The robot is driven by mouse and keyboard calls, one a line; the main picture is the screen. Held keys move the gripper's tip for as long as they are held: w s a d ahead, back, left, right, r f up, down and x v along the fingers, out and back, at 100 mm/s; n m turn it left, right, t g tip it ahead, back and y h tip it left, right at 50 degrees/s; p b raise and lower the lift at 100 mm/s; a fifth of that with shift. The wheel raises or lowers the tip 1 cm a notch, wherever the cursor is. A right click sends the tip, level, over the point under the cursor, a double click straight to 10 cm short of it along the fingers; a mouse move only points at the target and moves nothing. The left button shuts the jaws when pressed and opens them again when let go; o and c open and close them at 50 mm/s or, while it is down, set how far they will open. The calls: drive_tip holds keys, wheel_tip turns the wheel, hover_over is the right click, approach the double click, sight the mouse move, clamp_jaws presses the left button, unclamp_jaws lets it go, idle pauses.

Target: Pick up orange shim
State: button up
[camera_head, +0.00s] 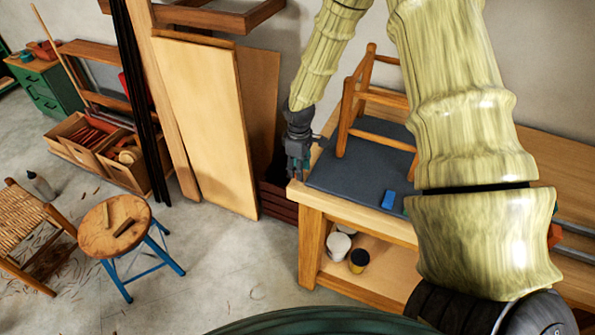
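I cannot make out a clear orange shim in this view. An orange-red piece (555,235) shows at the right, partly hidden behind my arm; I cannot tell what it is. A small blue block (388,200) lies on the dark mat (345,178) on the workbench. My gripper (298,172) hangs pointing down at the left corner of the workbench, apart from the blue block. Its fingers are small and dark, and I cannot tell whether they are open. My arm hides much of the bench's middle and right.
A small wooden chair frame (350,115) stands on the workbench (310,200). White and dark tubs (359,260) sit on its lower shelf. Tall boards (205,120) lean at the wall. Floor between stool and bench is clear.

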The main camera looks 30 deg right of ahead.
drive_tip(key=shift+f, duration=0.85)
drive_tip(key=c, duration=0.8)
